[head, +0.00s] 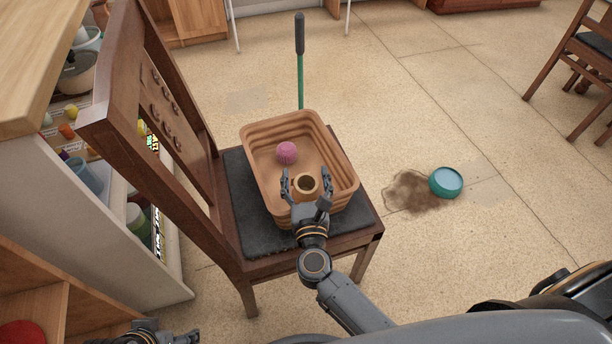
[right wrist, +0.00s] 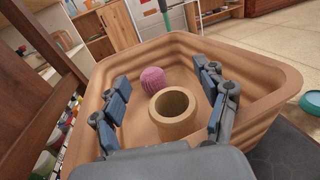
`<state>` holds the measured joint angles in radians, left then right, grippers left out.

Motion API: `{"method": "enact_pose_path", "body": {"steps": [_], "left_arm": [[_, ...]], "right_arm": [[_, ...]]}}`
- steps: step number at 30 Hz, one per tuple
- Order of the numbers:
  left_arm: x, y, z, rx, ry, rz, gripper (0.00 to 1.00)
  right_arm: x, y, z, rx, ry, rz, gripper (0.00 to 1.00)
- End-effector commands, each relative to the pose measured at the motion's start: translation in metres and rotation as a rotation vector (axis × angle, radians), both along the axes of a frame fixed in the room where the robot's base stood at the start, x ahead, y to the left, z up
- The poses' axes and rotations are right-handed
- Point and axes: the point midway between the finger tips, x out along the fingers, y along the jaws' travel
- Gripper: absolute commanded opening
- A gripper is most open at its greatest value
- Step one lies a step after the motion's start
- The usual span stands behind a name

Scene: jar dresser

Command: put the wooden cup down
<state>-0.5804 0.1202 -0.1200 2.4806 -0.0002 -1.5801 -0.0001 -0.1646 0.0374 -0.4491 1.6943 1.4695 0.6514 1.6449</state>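The wooden cup (head: 304,194) is a light brown cylinder with a dark hollow. It stands upright inside a tan ribbed basket (head: 338,158), near the basket's near side. In the right wrist view the cup (right wrist: 175,127) sits between the two fingers of my right gripper (right wrist: 165,98), with a gap on each side. My right gripper (head: 306,186) is open around the cup, coming from the near side. The cup's base is partly hidden by the gripper's palm. My left gripper (head: 180,338) shows only partly at the bottom left edge; its fingers are unclear.
A pink ball (head: 287,152) lies in the basket behind the cup. The basket rests on the dark cushion (head: 243,205) of a wooden chair (head: 160,150). A shelf unit (head: 110,210) stands at left. A teal bowl (head: 446,182) lies beside a brown spill (head: 410,192) on the floor.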

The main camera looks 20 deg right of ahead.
Motion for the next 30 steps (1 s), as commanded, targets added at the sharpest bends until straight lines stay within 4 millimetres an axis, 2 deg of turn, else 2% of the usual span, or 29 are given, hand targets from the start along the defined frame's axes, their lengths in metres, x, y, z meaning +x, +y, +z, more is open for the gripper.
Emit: {"method": "enact_pose_path", "body": {"steps": [1,6,12,14,24,30], "left_arm": [[0.000,0.000,-0.001,0.000,0.000,0.000,0.76],[0.000,0.000,0.000,0.000,0.000,0.000,0.76],[0.000,0.000,0.016,0.000,0.001,0.000,0.76],[0.000,0.000,0.013,0.000,-0.002,0.000,0.76],[0.000,0.000,0.010,0.000,0.000,0.000,0.76],[0.000,0.000,0.010,0.000,0.000,0.000,0.76]], "right_arm": [[-0.002,-0.002,-0.007,0.002,0.013,-0.004,0.80],[-0.002,-0.003,-0.008,0.002,0.015,-0.005,0.80],[-0.002,-0.003,0.009,0.001,0.014,-0.005,0.80],[-0.015,0.000,0.003,0.001,0.018,-0.004,0.80],[-0.089,0.016,0.006,0.001,0.011,-0.002,0.80],[-0.113,0.021,0.008,0.001,0.008,-0.003,0.80]]}}
